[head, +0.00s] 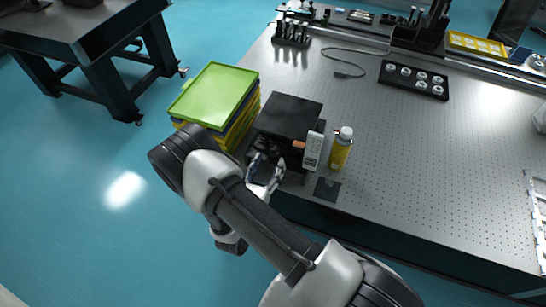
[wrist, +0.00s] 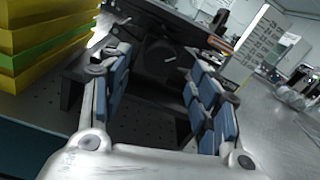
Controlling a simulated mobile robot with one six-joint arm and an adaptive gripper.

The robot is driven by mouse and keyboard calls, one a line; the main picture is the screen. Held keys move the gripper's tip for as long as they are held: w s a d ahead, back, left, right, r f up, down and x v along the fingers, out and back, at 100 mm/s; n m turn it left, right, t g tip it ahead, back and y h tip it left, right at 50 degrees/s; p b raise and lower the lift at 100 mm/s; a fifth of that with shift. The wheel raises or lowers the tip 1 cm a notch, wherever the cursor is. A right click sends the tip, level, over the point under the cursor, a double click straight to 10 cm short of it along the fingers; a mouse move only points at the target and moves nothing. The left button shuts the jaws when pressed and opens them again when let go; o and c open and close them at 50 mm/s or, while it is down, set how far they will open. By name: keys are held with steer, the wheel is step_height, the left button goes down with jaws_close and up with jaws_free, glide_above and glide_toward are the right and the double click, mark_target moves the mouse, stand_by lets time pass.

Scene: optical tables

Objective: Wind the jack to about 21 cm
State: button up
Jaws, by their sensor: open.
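The jack (head: 289,114) is black with a flat top plate and stands near the table's front left edge. In the wrist view its dark body (wrist: 150,105) fills the middle, with a round dark knob (wrist: 163,60) facing me. My gripper (head: 264,166) is at the jack's front side. In the wrist view my gripper (wrist: 158,75) is open, its blue-padded fingers on either side of the knob. I cannot tell whether the pads touch it. My arm and gripper hide the jack's lower front in the head view.
Yellow and green stacked bins (head: 216,98) stand close left of the jack. A small dark plate (head: 327,189) lies in front. The perforated table (head: 430,170) is clear farther right.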

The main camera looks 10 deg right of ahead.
mark_target(274, 154)
steer(key=shift+x, duration=1.95)
steer(key=shift+c, duration=0.3)
steer(key=c, duration=1)
steer(key=shift+m+b, duration=0.35)
steer(key=shift+m, duration=0.05)
